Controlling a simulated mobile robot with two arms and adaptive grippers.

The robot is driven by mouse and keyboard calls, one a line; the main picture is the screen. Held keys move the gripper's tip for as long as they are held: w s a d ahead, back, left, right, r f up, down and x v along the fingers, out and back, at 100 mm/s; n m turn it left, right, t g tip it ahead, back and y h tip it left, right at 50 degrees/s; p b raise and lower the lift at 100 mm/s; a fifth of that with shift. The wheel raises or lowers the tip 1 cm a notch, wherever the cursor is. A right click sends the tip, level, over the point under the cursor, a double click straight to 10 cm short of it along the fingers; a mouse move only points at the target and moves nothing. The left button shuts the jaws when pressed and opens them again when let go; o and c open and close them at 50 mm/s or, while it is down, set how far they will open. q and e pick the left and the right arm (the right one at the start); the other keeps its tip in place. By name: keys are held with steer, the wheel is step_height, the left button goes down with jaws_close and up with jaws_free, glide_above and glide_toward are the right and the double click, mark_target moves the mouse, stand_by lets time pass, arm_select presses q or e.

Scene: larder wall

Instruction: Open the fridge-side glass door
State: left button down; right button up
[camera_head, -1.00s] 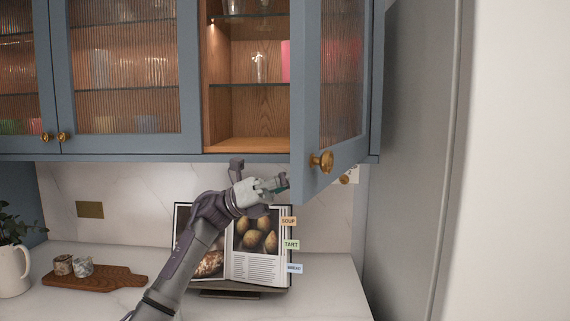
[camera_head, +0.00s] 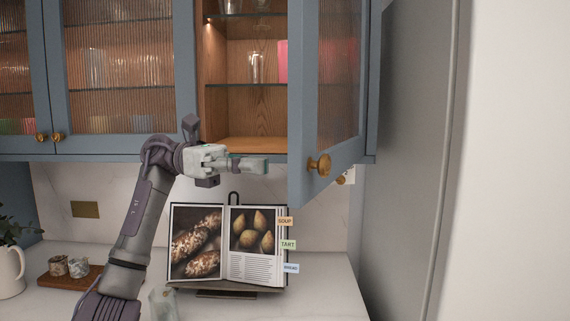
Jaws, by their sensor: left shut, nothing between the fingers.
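The fridge-side glass door (camera_head: 309,100) is a blue-framed door with ribbed glass and a brass knob (camera_head: 319,165). It stands ajar, swung out toward me, with its free edge at the left and the shelves behind it exposed. My left gripper (camera_head: 262,166) is shut and empty. It is in front of the cabinet's bottom edge, its fingertips pointing right, a little left of the door's free edge. A narrow gap shows between fingertips and door.
The fridge (camera_head: 415,160) stands at the right. An open cookbook (camera_head: 254,262) on a stand is below the gripper. A wooden board (camera_head: 52,283) with two small cups and a white jug (camera_head: 10,272) are at the left. A pale see-through object (camera_head: 163,303) is beside my arm.

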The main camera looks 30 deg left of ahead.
arm_select(q)
steer(key=d, duration=0.2)
steer(key=d+p, duration=0.1)
steer(key=d, duration=0.1)
steer(key=w+d, duration=0.1)
steer(key=shift+d+p, duration=0.3)
steer(key=shift+d, duration=0.1)
steer(key=shift+d, duration=0.1)
